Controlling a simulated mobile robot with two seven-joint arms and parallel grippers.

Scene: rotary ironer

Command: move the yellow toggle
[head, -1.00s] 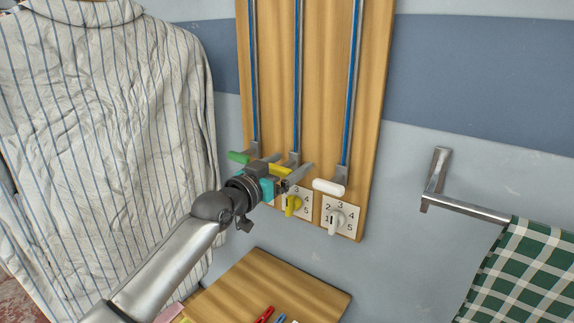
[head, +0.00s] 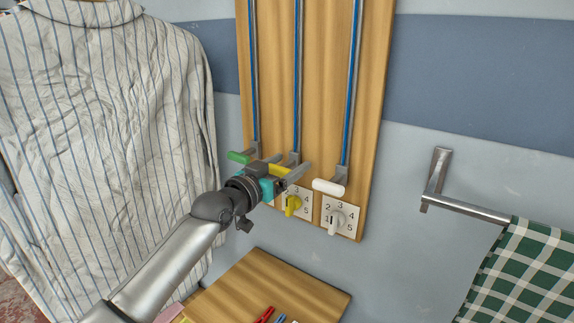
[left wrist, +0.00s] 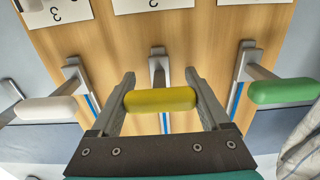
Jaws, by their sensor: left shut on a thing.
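The yellow toggle (head: 280,170) is a short rounded bar at the low end of the middle blue rail on the wooden wall board. In the left wrist view the yellow bar (left wrist: 160,100) lies crosswise between the two grey fingers, with a finger at each end. My left gripper (head: 288,167) is shut on it, reaching in from the lower left; the gripper's body partly hides the bar in the head view. A yellow dial (head: 292,204) sits below on a numbered plate. My right gripper is not in view.
A green bar (head: 239,157) is close on the left and a white bar (head: 328,187) close on the right, each on its own rail. The rails (head: 297,80) run up clear. A white dial (head: 337,222) sits below right. A striped shirt (head: 110,130) hangs at left.

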